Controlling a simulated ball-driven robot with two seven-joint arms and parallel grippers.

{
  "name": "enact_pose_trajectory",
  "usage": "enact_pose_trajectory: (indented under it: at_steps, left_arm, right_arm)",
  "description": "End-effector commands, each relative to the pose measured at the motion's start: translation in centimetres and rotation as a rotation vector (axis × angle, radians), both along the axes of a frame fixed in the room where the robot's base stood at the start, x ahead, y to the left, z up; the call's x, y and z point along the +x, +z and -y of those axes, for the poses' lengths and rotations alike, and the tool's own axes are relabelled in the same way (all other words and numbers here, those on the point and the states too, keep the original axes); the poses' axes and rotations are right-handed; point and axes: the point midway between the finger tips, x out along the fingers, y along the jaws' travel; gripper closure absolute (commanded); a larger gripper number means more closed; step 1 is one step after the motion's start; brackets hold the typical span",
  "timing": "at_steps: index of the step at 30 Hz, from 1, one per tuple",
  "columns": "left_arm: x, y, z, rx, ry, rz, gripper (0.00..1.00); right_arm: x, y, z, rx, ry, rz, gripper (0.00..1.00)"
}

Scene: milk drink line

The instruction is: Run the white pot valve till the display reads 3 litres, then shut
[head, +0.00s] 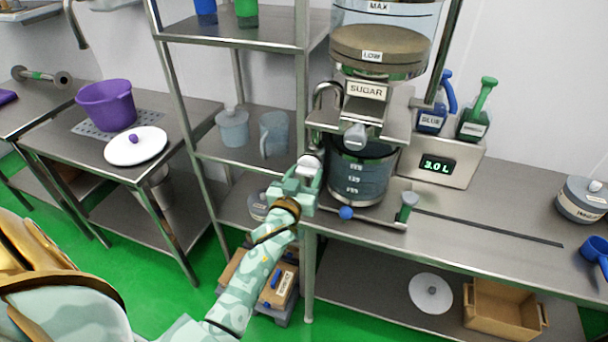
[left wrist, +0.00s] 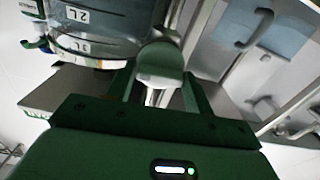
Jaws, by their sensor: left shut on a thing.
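The display (head: 437,165) on the steel box at the back of the bench reads 3.0 L in green. The clear graduated pot (head: 358,178) stands left of it under the sugar hopper; its 2L mark shows on the pot (left wrist: 98,17) in the left wrist view. My left gripper (head: 298,180) is at the pot's left side, shut on the white valve handle (head: 309,162). In the left wrist view the handle (left wrist: 159,62) sits between the fingers and partly hides behind the gripper body. The valve's exact turn is hard to tell. My right gripper is out of view.
The sugar hopper (head: 378,50) hangs over the pot. A shelf post (head: 303,90) rises close to my left gripper. The bench right of the pot is mostly clear.

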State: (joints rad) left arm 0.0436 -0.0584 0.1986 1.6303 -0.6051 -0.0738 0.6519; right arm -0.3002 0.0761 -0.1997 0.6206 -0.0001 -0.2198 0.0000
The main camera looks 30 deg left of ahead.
Motion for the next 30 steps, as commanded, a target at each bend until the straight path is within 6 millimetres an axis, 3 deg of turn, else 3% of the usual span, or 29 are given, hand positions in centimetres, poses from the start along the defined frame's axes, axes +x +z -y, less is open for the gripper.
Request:
enact_pose_trajectory:
  at_steps: [20,21,23,30]
  left_arm:
    - [0.0,-0.08,0.0,0.085,0.0,-0.023,0.7]
    - [0.0,-0.08,0.0,0.085,0.0,-0.023,0.45]
    - [0.0,-0.08,0.0,0.085,0.0,-0.023,0.29]
    - [0.0,-0.04,-0.01,0.083,0.0,-0.021,0.29]
  right_arm:
    - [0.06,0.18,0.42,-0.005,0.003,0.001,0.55]
    - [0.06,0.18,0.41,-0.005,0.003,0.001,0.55]
    - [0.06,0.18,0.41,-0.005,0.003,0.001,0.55]
    - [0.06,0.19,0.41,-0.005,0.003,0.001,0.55]
